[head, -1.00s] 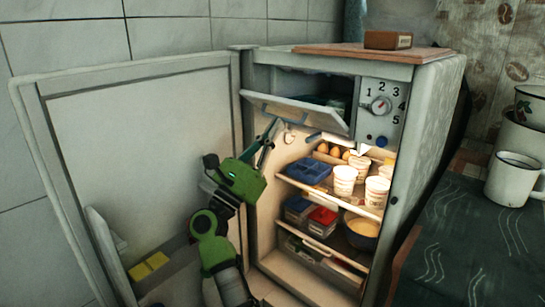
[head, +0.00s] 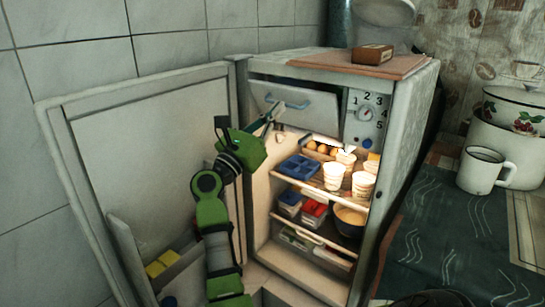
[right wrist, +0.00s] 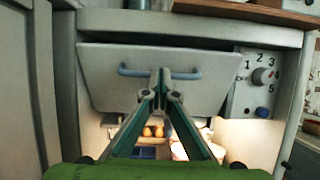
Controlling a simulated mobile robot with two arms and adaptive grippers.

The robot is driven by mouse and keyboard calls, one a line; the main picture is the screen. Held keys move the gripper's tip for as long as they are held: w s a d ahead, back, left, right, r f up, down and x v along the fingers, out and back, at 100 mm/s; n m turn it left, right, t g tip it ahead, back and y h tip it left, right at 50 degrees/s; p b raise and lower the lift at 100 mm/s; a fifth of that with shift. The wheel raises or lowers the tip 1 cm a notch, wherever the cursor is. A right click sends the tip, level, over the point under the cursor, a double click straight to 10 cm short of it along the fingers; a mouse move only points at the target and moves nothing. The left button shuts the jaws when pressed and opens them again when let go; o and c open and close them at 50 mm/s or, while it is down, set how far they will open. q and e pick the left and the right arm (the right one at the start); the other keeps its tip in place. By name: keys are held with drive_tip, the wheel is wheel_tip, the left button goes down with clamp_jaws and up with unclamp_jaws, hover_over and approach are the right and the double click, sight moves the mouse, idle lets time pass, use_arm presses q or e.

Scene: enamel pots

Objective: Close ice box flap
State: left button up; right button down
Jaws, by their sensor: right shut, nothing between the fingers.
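The ice box flap (head: 305,112) is a grey-white panel with a blue handle at the top of the open fridge. It stands nearly upright, with a dark gap above its top edge. In the right wrist view the flap (right wrist: 205,90) fills the middle, its blue handle (right wrist: 135,71) behind my fingertips. My right gripper (head: 274,112) is shut and empty, its tips at the flap's front near the handle. In the right wrist view the gripper (right wrist: 160,75) overlaps the handle's middle; I cannot tell whether it touches. My left gripper is not in view.
The fridge door (head: 150,150) stands wide open on the left. A dial panel (head: 367,115) is right of the flap. Shelves below hold eggs, white cups (head: 334,176) and a blue tray (head: 299,166). A white mug (head: 481,170) stands on the right counter.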

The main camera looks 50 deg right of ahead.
sight(286, 91)
drive_tip(key=shift+d+r+p, duration=0.6)
drive_tip(key=shift+r, duration=0.3)
drive_tip(key=shift+w+d+r, duration=0.1)
drive_tip(key=shift+d+r, duration=0.5)
drive_tip(key=shift+d, duration=0.1)
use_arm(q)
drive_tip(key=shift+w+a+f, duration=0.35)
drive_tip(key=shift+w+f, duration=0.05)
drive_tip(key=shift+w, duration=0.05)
use_arm(e)
drive_tip(key=shift+d+r, duration=0.4)
drive_tip(key=shift+d, duration=0.15)
